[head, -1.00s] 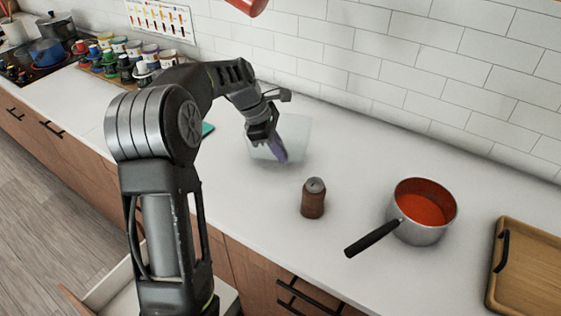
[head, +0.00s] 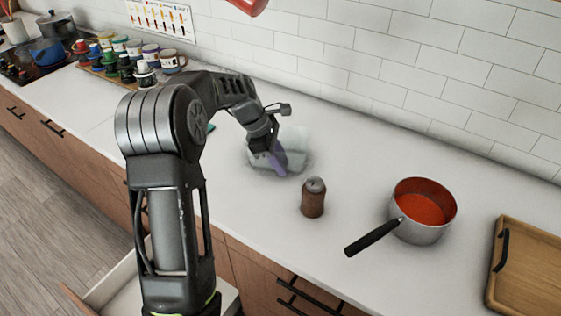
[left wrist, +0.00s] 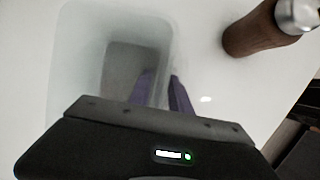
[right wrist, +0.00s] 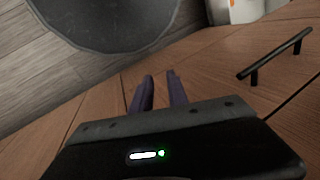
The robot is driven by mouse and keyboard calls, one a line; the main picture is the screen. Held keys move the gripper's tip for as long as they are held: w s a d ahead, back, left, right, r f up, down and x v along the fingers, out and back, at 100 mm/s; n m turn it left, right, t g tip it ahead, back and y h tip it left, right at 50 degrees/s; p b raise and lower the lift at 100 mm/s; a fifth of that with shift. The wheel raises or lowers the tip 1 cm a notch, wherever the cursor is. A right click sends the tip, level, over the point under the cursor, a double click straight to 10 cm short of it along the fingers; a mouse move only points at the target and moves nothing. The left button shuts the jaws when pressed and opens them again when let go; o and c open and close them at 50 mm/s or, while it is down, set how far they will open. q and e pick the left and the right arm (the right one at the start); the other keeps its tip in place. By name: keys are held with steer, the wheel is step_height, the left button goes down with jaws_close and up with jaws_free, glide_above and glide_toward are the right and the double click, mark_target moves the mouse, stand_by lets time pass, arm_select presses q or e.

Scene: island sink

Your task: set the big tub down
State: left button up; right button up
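The big tub (head: 295,144) is a clear, pale box on the white counter near the backsplash. In the head view its walls look faint and its base appears at or close to the counter; I cannot tell if it touches fully. In the left wrist view the tub (left wrist: 80,60) fills the left side, seen into from above. My left gripper (head: 272,163) is at the tub's near side, its purple fingers (left wrist: 162,78) shut on the tub's wall, one inside and one outside. My right gripper (right wrist: 159,78) is empty, fingers slightly apart, low by the wooden cabinet fronts.
Mugs and bottles (head: 135,60) stand at the back left. A drawer (head: 110,285) is open below the counter.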

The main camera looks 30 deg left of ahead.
arm_select(q)
steer(key=v, duration=1.2)
steer(key=shift+b, duration=0.35)
steer(key=shift+r, duration=0.1)
